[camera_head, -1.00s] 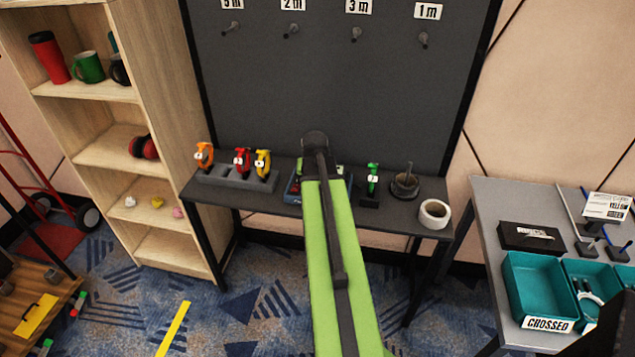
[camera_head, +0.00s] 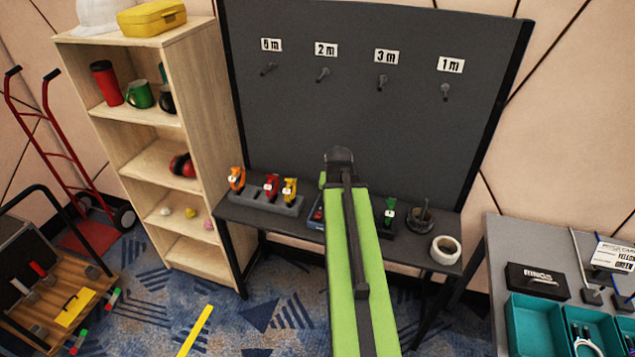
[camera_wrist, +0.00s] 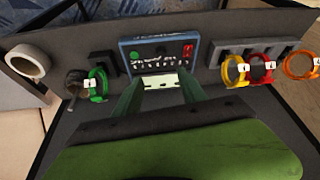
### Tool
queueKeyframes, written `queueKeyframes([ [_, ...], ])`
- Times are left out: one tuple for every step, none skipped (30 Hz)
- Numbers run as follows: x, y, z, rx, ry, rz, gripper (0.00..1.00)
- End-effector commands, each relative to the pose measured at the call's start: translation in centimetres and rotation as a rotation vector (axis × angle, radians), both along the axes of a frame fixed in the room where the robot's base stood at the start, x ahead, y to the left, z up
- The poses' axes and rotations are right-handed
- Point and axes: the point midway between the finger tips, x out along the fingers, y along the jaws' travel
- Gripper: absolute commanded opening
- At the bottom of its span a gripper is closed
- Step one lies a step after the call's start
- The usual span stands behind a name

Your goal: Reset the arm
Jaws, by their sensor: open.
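My arm, light green with a black strip, reaches forward in the head view over the dark shelf (camera_head: 290,222) below the grey pegboard. Its dark end joint (camera_head: 340,158) stands in front of the board, and the arm hides most of my gripper there. In the wrist view my gripper (camera_wrist: 160,92) shows two dark green fingers, apart, with nothing held between them. Beyond them a blue box or device (camera_wrist: 160,55) with red and green parts sits on the shelf. Whether the fingers touch it I cannot tell.
Orange, red and yellow clamp-like items (camera_head: 271,187) stand in a grey holder. A green one (camera_head: 390,211), a dark cup (camera_head: 421,219) and a white tape roll (camera_head: 445,249) are right of my arm. A wooden shelf unit (camera_head: 215,110) stands left; a grey table with teal bins (camera_head: 537,325) stands right.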

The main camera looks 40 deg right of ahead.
Motion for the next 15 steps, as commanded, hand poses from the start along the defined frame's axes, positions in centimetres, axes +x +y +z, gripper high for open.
queueKeyframes([
  [0.0, 0.1, 0.0, 0.0, 0.0, 0.001, 0.49],
  [0.1, 0.1, 0.0, 0.0, 0.0, 0.001, 0.49],
  [0.1, 0.1, 0.0, 0.0, 0.0, 0.002, 0.49],
  [0.1, 0.1, 0.0, 0.0, 0.0, 0.002, 0.49],
  [0.2, 0.3, 0.0, 0.0, 0.0, 0.005, 0.49],
  [0.6, 0.8, 0.0, 0.0, 0.0, 0.015, 0.49],
  [1.2, 1.5, 0.0, 0.0, 0.0, 0.029, 0.49],
  [1.9, 2.4, 0.0, 0.0, -0.001, 0.048, 0.49],
  [3.2, 4.2, 0.0, 0.0, 0.0, 0.083, 0.49],
  [4.3, 5.9, 0.0, 0.0, 0.0, 0.116, 0.49],
  [5.6, 7.9, 0.0, 0.0, 0.0, 0.154, 0.49],
  [7.2, 11.0, 0.0, 0.002, 0.0, 0.208, 0.49],
  [8.2, 13.5, 0.0, 0.004, 0.001, 0.251, 0.49],
  [9.1, 16.0, -0.1, 0.01, 0.007, 0.293, 0.49],
  [10.0, 19.5, -0.2, 0.019, 0.021, 0.352, 0.49],
])
